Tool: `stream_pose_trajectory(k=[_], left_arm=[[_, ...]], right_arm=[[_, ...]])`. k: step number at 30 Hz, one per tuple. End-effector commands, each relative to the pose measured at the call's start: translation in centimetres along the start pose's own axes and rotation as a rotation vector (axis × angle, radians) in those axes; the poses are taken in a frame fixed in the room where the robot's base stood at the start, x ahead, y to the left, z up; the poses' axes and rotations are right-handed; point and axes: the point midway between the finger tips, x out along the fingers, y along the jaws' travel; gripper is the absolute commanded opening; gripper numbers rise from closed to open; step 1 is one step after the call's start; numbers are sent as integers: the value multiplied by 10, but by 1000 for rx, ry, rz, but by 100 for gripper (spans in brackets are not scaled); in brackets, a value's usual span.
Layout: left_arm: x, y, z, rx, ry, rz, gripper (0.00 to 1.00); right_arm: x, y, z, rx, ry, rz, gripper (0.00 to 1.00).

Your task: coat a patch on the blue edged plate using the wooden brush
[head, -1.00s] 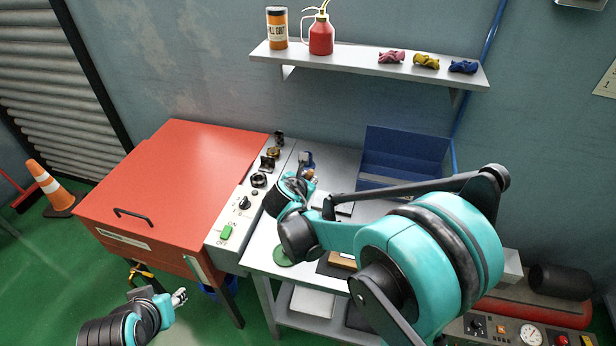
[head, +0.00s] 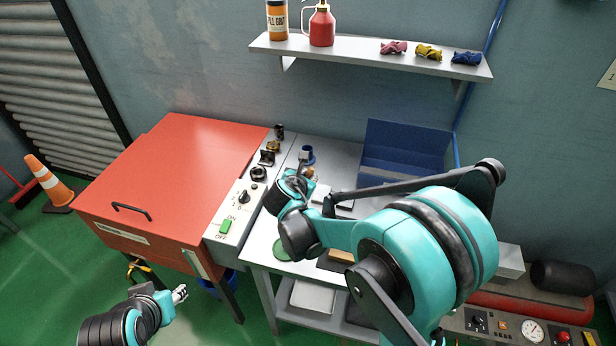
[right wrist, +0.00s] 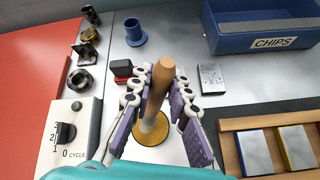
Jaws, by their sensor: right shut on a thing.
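My right gripper (right wrist: 160,88) is shut on the upright wooden handle of the brush (right wrist: 158,90). The brush's lower end is over a round pale disc with a yellowish rim (right wrist: 153,130); I cannot tell whether they touch. The blue edged plate (right wrist: 254,151) lies in a wooden tray (right wrist: 231,148) to the right of the gripper, beside a yellow edged plate (right wrist: 297,147). In the head view my right arm hides the brush and most of the tray. My left gripper (head: 181,293) is low at the left, away from the bench; its finger opening is unclear.
A blue cup (right wrist: 135,33), a black and red block (right wrist: 121,69) and a small printed plate (right wrist: 212,78) stand behind the gripper. A blue CHIPS bin (right wrist: 262,28) is at the back right. A red machine (head: 175,180) with a knob panel borders the bench's left.

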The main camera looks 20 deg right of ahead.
Motion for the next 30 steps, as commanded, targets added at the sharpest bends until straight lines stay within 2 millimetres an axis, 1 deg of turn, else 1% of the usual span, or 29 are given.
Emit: stream_pose_trajectory(k=[30], left_arm=[[8,0,6,0,0,0,38]], right_arm=[[6,-3,-9,0,0,0,0]])
